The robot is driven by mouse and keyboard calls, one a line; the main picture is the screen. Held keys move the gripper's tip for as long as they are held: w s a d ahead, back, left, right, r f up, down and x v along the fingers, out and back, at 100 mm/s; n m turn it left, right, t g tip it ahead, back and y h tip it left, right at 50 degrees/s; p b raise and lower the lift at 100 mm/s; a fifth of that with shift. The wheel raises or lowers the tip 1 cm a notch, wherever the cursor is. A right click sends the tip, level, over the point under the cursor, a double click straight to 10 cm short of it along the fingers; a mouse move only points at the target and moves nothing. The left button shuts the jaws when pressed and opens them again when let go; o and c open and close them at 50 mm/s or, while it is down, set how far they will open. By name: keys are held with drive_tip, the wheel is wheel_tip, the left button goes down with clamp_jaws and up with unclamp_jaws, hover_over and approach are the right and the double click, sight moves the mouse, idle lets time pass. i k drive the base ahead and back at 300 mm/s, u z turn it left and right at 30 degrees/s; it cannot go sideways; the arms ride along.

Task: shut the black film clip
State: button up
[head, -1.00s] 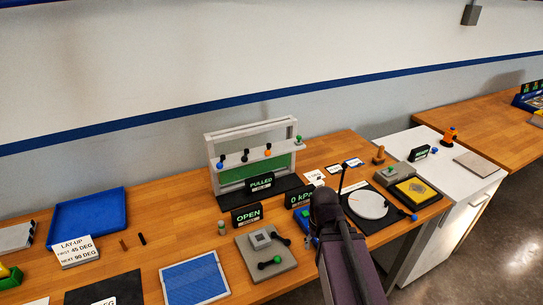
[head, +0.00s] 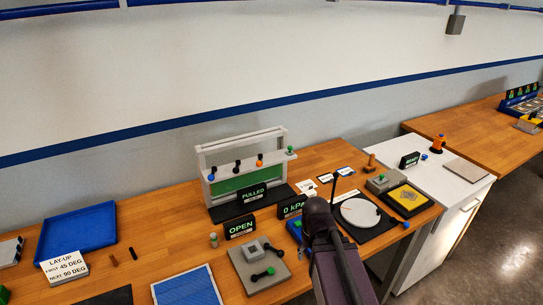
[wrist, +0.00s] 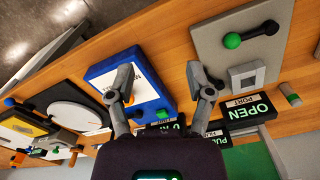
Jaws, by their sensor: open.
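A grey frame (head: 203,163) with a green panel (head: 234,183) stands on the wooden bench. Small levers with coloured knobs sit along its rail. The black-knobbed one (head: 237,167), which looks like the black film clip, is between the blue and orange ones; it is too small to tell whether it is open or shut. My gripper (wrist: 164,92) is open and empty in the wrist view, its fingers spread over a blue box with a white face (wrist: 143,92). In the head view my arm hides the fingers, to the right of and nearer than the frame. The wrist view does not show the clip.
Signs reading OPEN (head: 240,226), PULLED (head: 252,194) and 0 kPa (head: 292,207) stand before and beside the frame. A grey plate with a black lever and green knob (head: 264,276) lies in front. A blue tray (head: 79,238) is at left, a white disc (head: 360,212) at right.

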sight(236, 171)
drive_tip(key=k, duration=1.3)
drive_tip(key=z, duration=0.25)
drive_tip(key=i, duration=1.75)
drive_tip(key=u, duration=0.45)
